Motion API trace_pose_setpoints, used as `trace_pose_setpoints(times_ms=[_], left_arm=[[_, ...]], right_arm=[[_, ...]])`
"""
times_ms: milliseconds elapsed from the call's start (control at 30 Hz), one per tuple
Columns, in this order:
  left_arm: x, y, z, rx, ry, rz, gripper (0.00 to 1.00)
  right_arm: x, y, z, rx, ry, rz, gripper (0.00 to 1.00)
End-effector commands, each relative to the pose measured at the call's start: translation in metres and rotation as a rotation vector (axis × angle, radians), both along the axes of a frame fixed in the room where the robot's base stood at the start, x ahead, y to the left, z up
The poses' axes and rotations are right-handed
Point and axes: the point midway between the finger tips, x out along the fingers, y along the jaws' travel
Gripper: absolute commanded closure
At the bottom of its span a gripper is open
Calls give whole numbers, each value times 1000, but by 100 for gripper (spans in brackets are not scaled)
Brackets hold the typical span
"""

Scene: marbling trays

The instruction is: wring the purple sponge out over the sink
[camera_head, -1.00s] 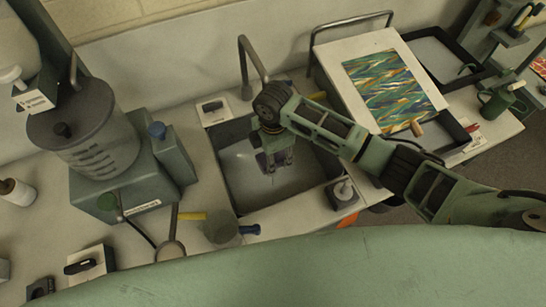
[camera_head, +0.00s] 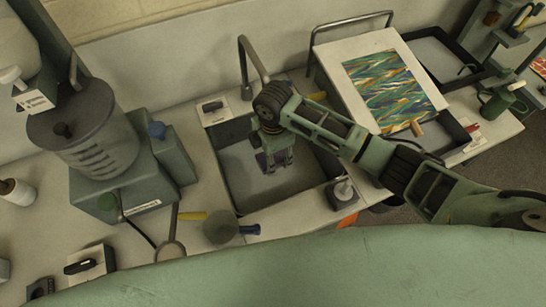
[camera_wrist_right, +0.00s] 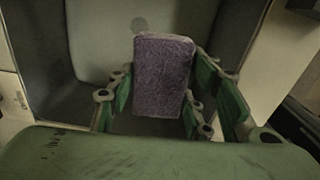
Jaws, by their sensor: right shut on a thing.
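The purple sponge (camera_wrist_right: 163,75) is between the green fingers of my right gripper (camera_wrist_right: 165,105) in the right wrist view. In the head view my right gripper (camera_head: 278,165) points down inside the sink (camera_head: 228,182), shut on the sponge (camera_head: 263,161), of which only a small dark purple part shows. The sponge is above the sink's pale floor; how far above is hard to tell. The sponge looks like an upright block in the wrist view. My left gripper is not in view.
A faucet (camera_head: 247,62) rises behind the sink. A tilted board with a marbled sheet (camera_head: 393,90) stands to the right. A ladle-like cup (camera_head: 220,228) and a small black-topped device (camera_head: 342,193) sit near the sink's front.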

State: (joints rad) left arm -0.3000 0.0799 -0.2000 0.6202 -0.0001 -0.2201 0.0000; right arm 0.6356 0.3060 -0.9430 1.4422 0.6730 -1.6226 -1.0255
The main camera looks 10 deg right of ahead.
Motion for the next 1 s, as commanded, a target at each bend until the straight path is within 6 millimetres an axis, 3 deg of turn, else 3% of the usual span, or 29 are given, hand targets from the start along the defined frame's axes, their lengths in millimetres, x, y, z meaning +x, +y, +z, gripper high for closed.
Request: trace_pose_setpoints(times_ms=[367,667,1000], left_arm=[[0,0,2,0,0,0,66],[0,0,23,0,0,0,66],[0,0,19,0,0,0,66]], right_arm=[[0,0,2,0,0,0,64],[0,0,30,-1,0,0,64],[0,0,50,0,0,0,64]])
